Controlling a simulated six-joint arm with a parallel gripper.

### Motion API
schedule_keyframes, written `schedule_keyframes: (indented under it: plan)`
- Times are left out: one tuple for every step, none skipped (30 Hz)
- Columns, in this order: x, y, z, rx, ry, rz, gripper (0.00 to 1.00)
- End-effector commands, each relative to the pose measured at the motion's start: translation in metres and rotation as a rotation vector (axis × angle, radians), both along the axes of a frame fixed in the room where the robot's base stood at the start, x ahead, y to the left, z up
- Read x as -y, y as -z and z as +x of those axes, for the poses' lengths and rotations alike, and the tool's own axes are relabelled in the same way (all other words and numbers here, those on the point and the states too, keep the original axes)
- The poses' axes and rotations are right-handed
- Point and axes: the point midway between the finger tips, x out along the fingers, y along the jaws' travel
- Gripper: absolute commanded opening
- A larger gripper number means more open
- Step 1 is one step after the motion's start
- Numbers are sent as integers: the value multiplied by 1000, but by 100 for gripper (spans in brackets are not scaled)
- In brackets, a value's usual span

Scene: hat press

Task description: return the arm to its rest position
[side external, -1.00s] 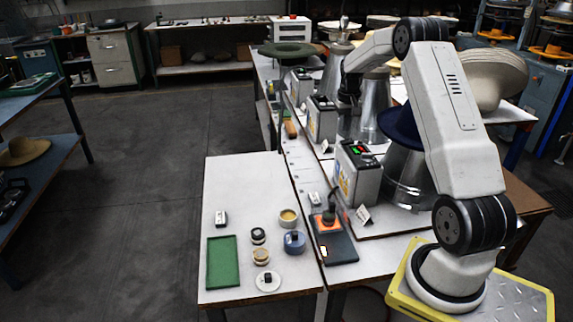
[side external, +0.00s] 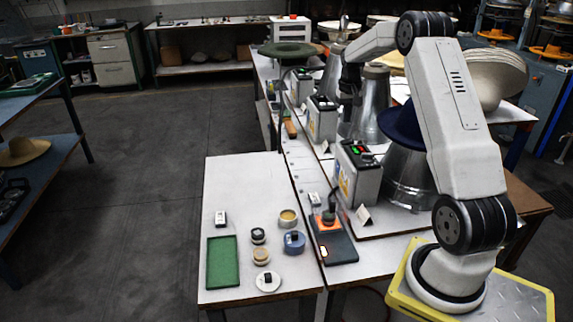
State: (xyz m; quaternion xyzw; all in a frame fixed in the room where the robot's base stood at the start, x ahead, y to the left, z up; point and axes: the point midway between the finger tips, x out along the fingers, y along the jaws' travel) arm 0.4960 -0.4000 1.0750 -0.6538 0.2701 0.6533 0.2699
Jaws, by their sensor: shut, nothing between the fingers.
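My white and black arm stands on a yellow-edged base plate (side external: 530,300) at the lower right. Its upper arm is upright and its forearm reaches to the left over the bench. My gripper (side external: 346,122) hangs down from the forearm's end, among the metal hat forms. It is small and dark here and appears shut and empty. I cannot tell how far its tips are from the bench.
A metal form with a dark blue hat (side external: 402,124) stands close to my arm. Control boxes (side external: 358,172) line the bench. A white side table (side external: 245,185) holds a green tray (side external: 222,262) and several small tins. The floor (side external: 140,200) at left is clear.

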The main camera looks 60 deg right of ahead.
Motion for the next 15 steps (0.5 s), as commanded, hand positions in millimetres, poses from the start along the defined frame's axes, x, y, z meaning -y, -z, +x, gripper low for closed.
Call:
schedule_keyframes:
  plan:
    - [-3,0,1,1,-5,-1,0]
    - [-5,0,2,1,-9,-1,0]
    - [-9,0,4,2,-16,-2,0]
    - [-13,0,5,4,-23,-4,0]
    - [-17,0,7,6,-31,-6,0]
    - [-25,-1,10,8,-44,-8,0]
    - [-31,0,12,10,-54,-10,0]
    - [-38,0,14,12,-67,-12,0]
    - [-49,0,17,16,-84,-15,0]
    - [-57,0,20,20,-100,-18,0]
    - [-66,0,22,23,-115,-22,0]
    - [-80,0,24,28,-137,-25,0]
    - [-90,0,26,32,-154,-28,0]
    - [-101,1,27,37,-173,-31,0]
    - [-115,1,29,42,-197,-35,0]
